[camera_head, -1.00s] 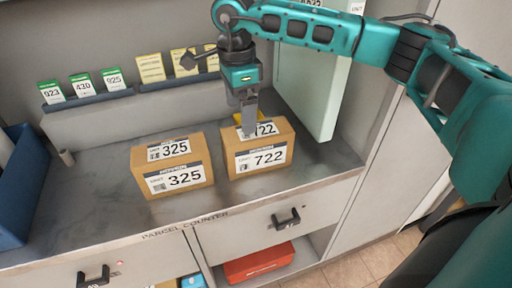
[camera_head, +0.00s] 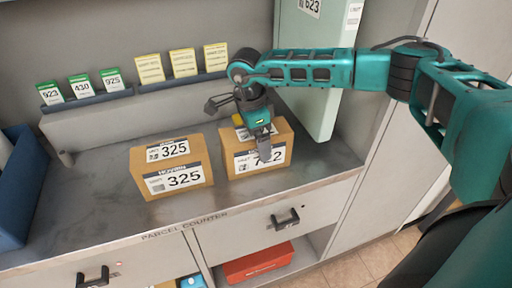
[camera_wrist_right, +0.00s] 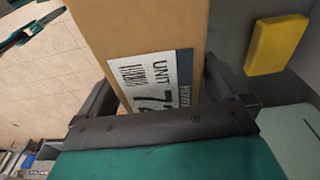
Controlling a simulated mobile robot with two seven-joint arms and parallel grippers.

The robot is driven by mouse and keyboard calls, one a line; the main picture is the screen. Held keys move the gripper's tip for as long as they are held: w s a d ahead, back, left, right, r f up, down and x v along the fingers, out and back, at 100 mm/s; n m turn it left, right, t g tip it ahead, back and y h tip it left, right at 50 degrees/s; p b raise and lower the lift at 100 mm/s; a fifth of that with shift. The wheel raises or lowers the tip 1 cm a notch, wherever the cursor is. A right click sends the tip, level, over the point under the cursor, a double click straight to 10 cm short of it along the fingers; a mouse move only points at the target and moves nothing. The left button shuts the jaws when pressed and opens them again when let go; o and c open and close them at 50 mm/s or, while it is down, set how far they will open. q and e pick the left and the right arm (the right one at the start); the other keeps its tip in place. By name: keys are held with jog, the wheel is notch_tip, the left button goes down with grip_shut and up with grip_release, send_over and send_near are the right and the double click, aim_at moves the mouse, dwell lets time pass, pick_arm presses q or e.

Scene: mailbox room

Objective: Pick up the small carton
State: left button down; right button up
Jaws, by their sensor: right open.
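Two brown cartons stand on the parcel counter in the head view. One is labelled 325 (camera_head: 175,181), and the other, labelled 722 (camera_head: 242,164), stands to its right. My right gripper (camera_head: 264,150) is over the 722 carton, with one finger hanging in front of its label and partly covering the number. In the right wrist view the 722 carton (camera_wrist_right: 140,35) lies between the two open fingers of my right gripper (camera_wrist_right: 160,88), one on each side. I cannot tell whether the fingers touch it. My left gripper is not in view.
A yellow block (camera_wrist_right: 278,45) lies beside the 722 carton. A pale green panel (camera_head: 312,95) stands right of the cartons, and a blue bin (camera_head: 22,190) at the far left. Number cards (camera_head: 82,87) line the back ledge. The counter (camera_head: 90,205) is clear left of the 325 carton.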

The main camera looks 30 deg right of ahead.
jog(key=shift+f, duration=0.5)
jog(key=shift+r, duration=0.1)
jog(key=c, duration=1.2)
